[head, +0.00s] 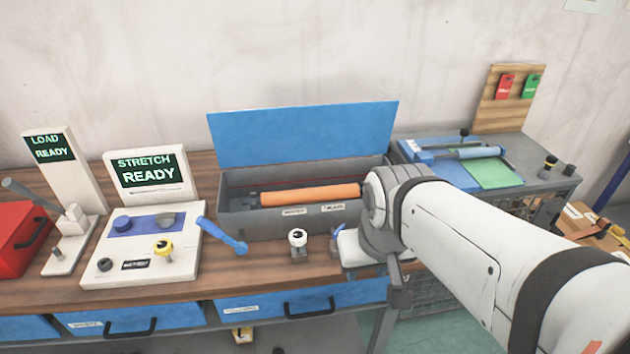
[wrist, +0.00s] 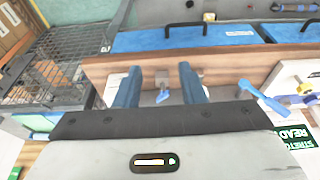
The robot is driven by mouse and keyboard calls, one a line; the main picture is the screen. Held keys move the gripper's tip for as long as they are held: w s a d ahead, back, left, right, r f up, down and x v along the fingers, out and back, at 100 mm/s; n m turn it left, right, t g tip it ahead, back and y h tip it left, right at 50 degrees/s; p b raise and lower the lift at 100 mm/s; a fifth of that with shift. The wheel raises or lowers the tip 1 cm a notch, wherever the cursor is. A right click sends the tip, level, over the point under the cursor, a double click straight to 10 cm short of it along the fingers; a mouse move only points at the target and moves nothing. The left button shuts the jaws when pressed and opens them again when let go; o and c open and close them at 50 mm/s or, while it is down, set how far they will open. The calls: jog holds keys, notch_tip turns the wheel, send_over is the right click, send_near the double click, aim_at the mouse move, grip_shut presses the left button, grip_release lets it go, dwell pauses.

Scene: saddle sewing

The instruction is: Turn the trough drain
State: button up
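The trough (head: 240,214) is a long grey box on the bench with its blue lid raised. Two small labels on its front are too small to read surely. A small valve (head: 334,238), probably the trough drain, stands before its right part, partly hidden by my arm. In the wrist view a small blue handle (wrist: 163,96), likely that drain's, shows between my two blue fingers. My gripper (wrist: 157,72) is open, with a finger on each side of the handle and visible gaps. In the head view, my arm hides most of my gripper (head: 349,270).
A white round knob (head: 297,238) stands left of the valve. A blue lever (head: 222,234) juts from the white stretch machine (head: 185,255). An orange roller (head: 310,195) lies in the trough. Blue drawers (head: 300,300) are below the bench edge; a wire basket (wrist: 60,75) is at left in the wrist view.

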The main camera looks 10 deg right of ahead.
jog(key=shift+o, duration=0.4)
jog(key=shift+o, duration=0.7)
jog(key=shift+w+d, duration=0.1)
jog(key=shift+w, duration=0.05)
jog(key=o, duration=0.4)
jog(key=w+n, duration=0.1)
jog(key=w, duration=0.2)
jog(key=w+n+g+b, duration=0.1)
jog(key=w, duration=0.2)
jog(key=w+n+b, duration=0.1)
jog(key=w, duration=0.2)
jog(key=shift+w+d+n, duration=0.1)
jog(key=shift+d+n, duration=0.2)
jog(key=shift+n, duration=0.1)
jog(key=w+f+n, duration=0.1)
jog(key=w, duration=0.3)
jog(key=w+f+n+g+b, duration=0.1)
jog(key=w+f+n, duration=0.1)
jog(key=w, duration=0.1)
jog(key=w+f+n+g, duration=0.1)
jog(key=w+n, duration=0.1)
jog(key=w, duration=0.2)
jog(key=shift+w+f+b, duration=0.15)
jog(key=shift+w+b, duration=0.15)
jog(key=shift+w, duration=0.05)
jog(key=shift+w+f, duration=0.1)
jog(key=shift+f, duration=0.2)
notch_tip(320, 180, down, 7)
jog(key=shift+f, duration=0.1)
